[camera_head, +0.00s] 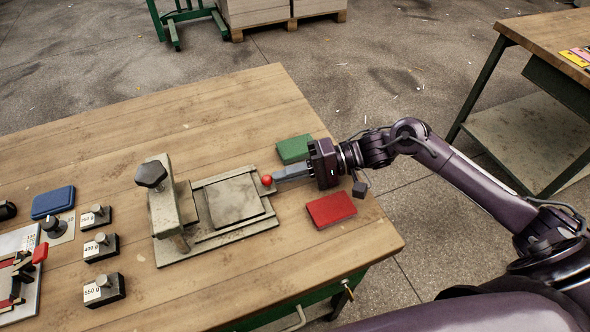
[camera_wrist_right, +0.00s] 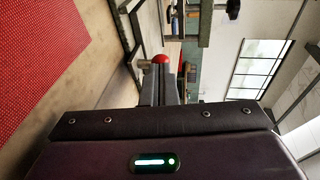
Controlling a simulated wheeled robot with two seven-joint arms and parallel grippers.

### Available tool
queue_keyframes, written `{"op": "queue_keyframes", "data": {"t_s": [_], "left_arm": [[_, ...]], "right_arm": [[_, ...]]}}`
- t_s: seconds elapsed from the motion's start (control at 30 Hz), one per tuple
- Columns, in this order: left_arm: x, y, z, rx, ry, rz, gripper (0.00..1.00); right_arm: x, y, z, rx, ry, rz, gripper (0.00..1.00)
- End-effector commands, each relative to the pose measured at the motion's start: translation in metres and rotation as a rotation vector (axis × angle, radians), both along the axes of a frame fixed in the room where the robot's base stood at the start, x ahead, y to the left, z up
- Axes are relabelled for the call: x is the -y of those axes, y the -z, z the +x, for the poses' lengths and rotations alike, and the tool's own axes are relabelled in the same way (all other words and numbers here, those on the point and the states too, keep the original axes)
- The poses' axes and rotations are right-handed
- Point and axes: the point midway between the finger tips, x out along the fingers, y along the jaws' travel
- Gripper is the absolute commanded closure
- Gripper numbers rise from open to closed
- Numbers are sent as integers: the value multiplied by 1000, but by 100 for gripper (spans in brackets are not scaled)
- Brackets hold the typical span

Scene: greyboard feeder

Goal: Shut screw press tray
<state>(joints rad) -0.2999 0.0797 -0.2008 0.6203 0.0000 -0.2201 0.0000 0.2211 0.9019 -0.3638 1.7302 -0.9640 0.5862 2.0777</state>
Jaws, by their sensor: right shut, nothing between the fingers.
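The screw press (camera_head: 163,200) stands on the wooden table, with a dark knob (camera_head: 151,174) on top of its upright frame. Its tray (camera_head: 235,201) is a flat grey plate to the right of the frame, lying in a grey guide frame. A red ball knob (camera_head: 267,181) is at the tray's right edge. My right gripper (camera_head: 277,177) is shut and empty, its fingertips at the red knob from the right; I cannot tell whether they touch. In the right wrist view the red knob (camera_wrist_right: 160,59) shows just beyond the fingertips. My left gripper is out of view.
A green block (camera_head: 294,149) and a red block (camera_head: 331,209) lie on either side of my right gripper. Several labelled weights (camera_head: 101,246) and a blue block (camera_head: 53,202) stand left of the press. The table behind the press is clear.

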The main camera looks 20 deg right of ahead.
Motion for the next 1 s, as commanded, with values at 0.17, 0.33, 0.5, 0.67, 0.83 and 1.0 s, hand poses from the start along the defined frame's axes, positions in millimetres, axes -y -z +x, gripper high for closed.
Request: {"op": "queue_keyframes", "data": {"t_s": [0.17,0.33,0.5,0.67,0.83,1.0], "left_arm": [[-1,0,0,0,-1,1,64],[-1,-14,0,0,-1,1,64],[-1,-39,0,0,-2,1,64],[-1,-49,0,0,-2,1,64],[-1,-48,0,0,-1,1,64],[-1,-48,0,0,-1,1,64]], "right_arm": [[0,0,0,0,0,0,100],[-14,-5,0,0,-1,5,100],[-53,-8,-2,-3,-2,8,100],[-78,-4,-3,-1,-1,4,100],[-82,0,-3,0,0,0,100],[-82,0,-3,0,0,0,100]]}}
